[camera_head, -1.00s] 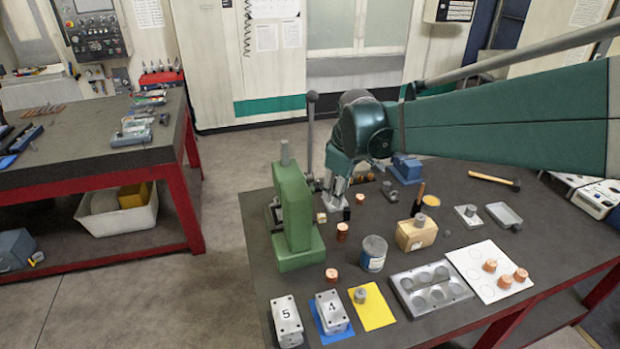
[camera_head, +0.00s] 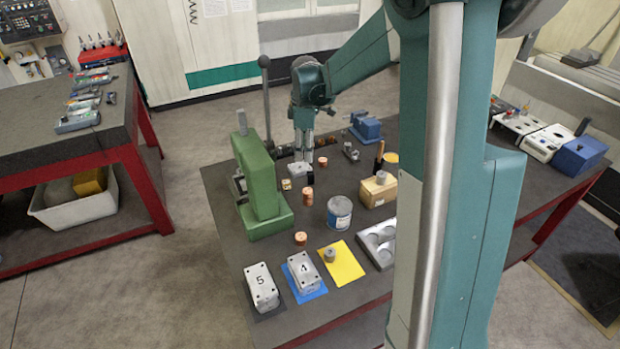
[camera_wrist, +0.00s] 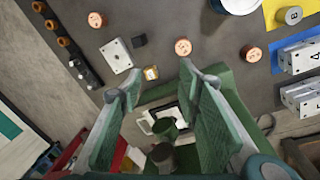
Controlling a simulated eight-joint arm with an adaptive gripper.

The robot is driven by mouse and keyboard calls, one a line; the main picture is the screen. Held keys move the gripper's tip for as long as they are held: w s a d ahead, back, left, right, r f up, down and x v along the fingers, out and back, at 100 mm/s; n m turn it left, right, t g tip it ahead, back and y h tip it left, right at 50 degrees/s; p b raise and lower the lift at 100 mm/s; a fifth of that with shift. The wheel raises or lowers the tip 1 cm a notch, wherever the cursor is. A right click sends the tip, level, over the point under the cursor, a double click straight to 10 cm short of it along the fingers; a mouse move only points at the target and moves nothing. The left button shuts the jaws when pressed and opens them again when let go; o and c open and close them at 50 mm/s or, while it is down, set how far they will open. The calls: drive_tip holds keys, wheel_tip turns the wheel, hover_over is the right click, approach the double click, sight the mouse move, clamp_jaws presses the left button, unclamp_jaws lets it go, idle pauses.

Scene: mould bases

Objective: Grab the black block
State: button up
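The black block (camera_wrist: 139,41) is a small dark cube on the dark tabletop, in the upper middle of the wrist view. It lies beside a white plate with holes (camera_wrist: 116,57) and near a small brass cube (camera_wrist: 151,73). My gripper (camera_wrist: 160,72) is open, its two green fingers wide apart with nothing between them. The block shows beyond the fingertips, apart from them.
Copper cylinders (camera_wrist: 183,47) stand close to the block. The green press (camera_head: 262,185) with its upright lever is at the left of the gripper. A tin can (camera_head: 339,213), wooden block (camera_head: 377,190) and numbered blocks (camera_head: 304,270) stand nearer. My arm hides the table's right part.

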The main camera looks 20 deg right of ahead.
sight(311, 173)
drive_tip(key=w+d+f+n, duration=0.1)
drive_tip(key=w+d+f, duration=0.1)
drive_tip(key=f, duration=0.1)
drive_tip(key=w+d+f+n+g, duration=0.1)
drive_tip(key=w+d+f, duration=0.1)
drive_tip(key=f, duration=0.2)
drive_tip(key=w+d+f+n, duration=0.1)
drive_tip(key=w+f, duration=0.1)
drive_tip(key=f, duration=0.2)
drive_tip(key=shift+w+d, duration=0.35)
drive_tip(key=shift+d, duration=0.05)
drive_tip(key=shift+f+p, duration=0.3)
drive_tip(key=shift+f, duration=1)
drive_tip(key=shift+s+a+f, duration=0.15)
drive_tip(key=shift+f, duration=2.45)
clamp_jaws()
